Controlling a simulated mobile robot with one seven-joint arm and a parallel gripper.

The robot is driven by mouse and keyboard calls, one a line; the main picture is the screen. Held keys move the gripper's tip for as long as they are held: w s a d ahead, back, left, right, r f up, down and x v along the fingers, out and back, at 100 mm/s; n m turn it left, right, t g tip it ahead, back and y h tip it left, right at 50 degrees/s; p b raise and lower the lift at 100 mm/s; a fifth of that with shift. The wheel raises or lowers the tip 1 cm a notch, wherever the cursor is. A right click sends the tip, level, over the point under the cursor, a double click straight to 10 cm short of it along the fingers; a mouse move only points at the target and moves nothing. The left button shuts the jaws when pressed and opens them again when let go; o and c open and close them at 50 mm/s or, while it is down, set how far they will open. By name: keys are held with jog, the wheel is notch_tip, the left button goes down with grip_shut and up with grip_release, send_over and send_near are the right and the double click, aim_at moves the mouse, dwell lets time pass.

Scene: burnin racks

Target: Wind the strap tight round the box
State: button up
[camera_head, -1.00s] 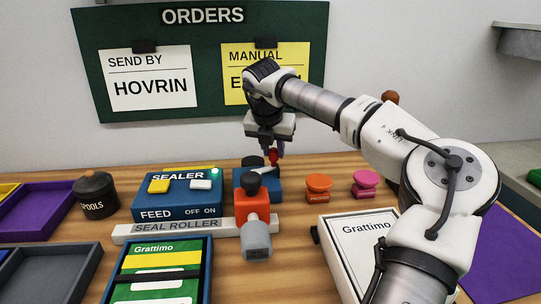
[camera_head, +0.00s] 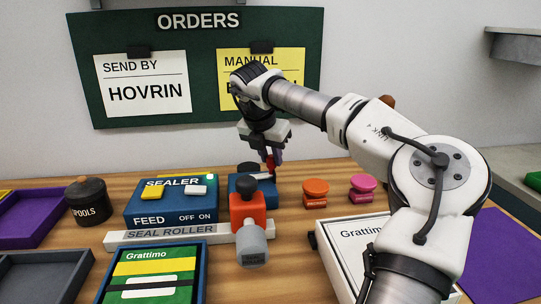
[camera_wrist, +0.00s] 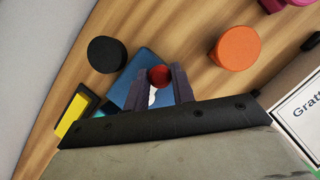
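The white box (camera_head: 355,245) marked Grattimo lies on the table at the right, partly behind my arm. It also shows at the right edge of the wrist view (camera_wrist: 300,115). A black piece (camera_head: 313,240) sits at its left side; I cannot make out a strap round it. A small blue unit (camera_head: 240,187) with a pale crank arm stands at the table's middle. The crank's red knob (camera_wrist: 158,75) is between the two fingers of my gripper (camera_wrist: 163,82), which close on it from both sides. My gripper (camera_head: 267,158) points down over the unit.
An orange block (camera_head: 246,212) with a grey cylinder stands before the unit. Orange (camera_head: 315,192) and pink (camera_head: 362,187) spools stand to the right. A green Grattimo pack (camera_head: 150,275) lies in front.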

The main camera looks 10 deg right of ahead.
jog(key=o, duration=0.4)
jog(key=shift+o, duration=0.2)
jog(key=p+v, duration=0.1)
jog(key=v, duration=1.3)
jog(key=shift+p, duration=0.35)
jog(key=shift+f, duration=0.15)
